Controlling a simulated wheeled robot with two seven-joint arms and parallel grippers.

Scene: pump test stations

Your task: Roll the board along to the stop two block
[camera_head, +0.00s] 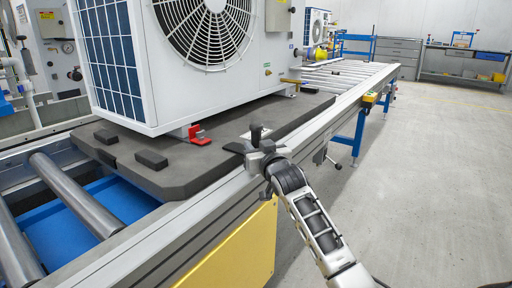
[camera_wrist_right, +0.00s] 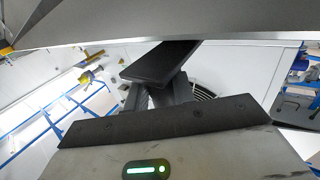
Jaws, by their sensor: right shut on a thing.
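The board (camera_head: 168,170) is a thick dark grey slab lying on the roller conveyor. It carries a white heat pump unit (camera_head: 150,75) with a round fan grille and a red bracket (camera_head: 199,135) by its foot. My right gripper (camera_head: 257,144) is at the board's right edge, beside the conveyor's side rail, and is shut on it. A short dark upright knob (camera_head: 256,131) shows at the jaws. I cannot make out a stop two block for certain. My left gripper is not in view.
Bare rollers (camera_head: 75,195) show at the near end and free rollers (camera_head: 350,74) beyond the board. A yellow box (camera_head: 369,99) sits on the outer rail ahead. Another unit (camera_head: 316,27) stands farther back. The floor (camera_head: 430,170) on the right is clear.

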